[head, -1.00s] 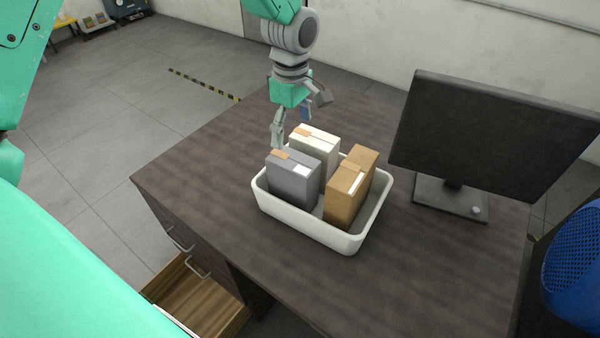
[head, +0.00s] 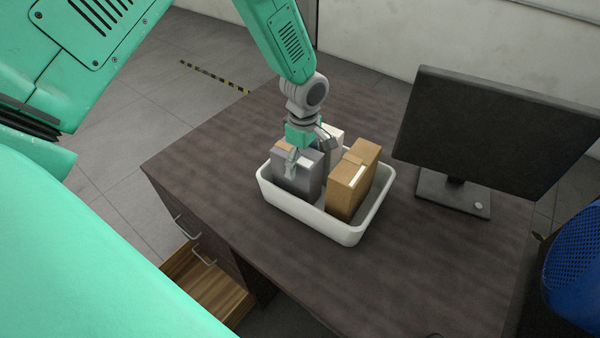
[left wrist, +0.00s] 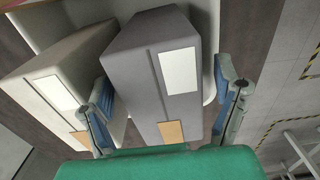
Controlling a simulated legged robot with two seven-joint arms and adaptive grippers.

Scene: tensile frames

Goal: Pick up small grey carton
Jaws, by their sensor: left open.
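The small grey carton (head: 308,177) stands upright in the left part of a white tray (head: 325,227) on the desk. My left gripper (head: 308,158) is open and over the grey carton, with one finger in front of its near face. In the left wrist view the grey carton (left wrist: 165,75) lies between the two spread fingers, and a gap shows beside the right finger. The left finger is between the grey carton and the white carton (left wrist: 62,85). My right gripper is not in view.
A brown carton (head: 350,185) stands at the right of the tray. The white carton (head: 336,133) is behind the grey one, mostly hidden by my gripper. A monitor (head: 495,130) stands to the right. An open drawer (head: 210,285) juts out below the desk front.

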